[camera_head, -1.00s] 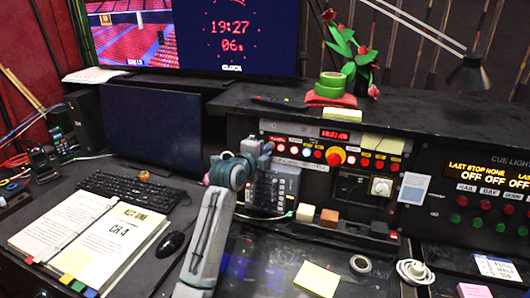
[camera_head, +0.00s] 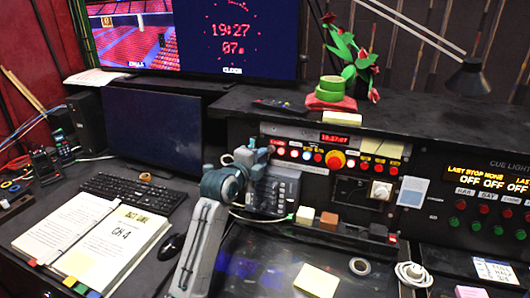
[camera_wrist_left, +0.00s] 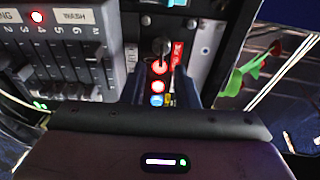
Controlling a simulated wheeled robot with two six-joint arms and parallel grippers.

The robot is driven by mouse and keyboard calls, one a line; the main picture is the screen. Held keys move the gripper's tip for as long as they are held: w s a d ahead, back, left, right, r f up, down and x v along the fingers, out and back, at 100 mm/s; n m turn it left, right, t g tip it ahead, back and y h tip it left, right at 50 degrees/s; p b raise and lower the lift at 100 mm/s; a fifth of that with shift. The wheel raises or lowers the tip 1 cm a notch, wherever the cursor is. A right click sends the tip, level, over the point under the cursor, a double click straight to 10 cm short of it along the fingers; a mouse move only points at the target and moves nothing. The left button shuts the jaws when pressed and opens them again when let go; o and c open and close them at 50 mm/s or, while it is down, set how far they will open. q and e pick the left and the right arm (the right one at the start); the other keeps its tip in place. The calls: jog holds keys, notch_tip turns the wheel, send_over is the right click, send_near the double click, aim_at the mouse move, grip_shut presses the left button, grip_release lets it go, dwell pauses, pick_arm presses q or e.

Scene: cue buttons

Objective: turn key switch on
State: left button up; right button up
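The key switch (camera_wrist_left: 160,46) shows in the left wrist view as a small dark key on the black panel, above a column of lit red and blue buttons. My left gripper (camera_wrist_left: 160,82) has its two dark fingers apart, one on each side of that column. The key is just beyond or between the fingertips; I cannot tell which, nor whether they touch it. In the head view my left gripper (camera_head: 263,150) is at the left end of the panel's button row and hides the key switch. My right gripper is not in view.
A monitor (camera_head: 150,127), keyboard (camera_head: 135,193) and open binder (camera_head: 95,240) are at the left.

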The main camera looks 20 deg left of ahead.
pick_arm(q)
jog(key=p+v, duration=0.2)
jog(key=v, duration=0.5)
dwell(0.3)
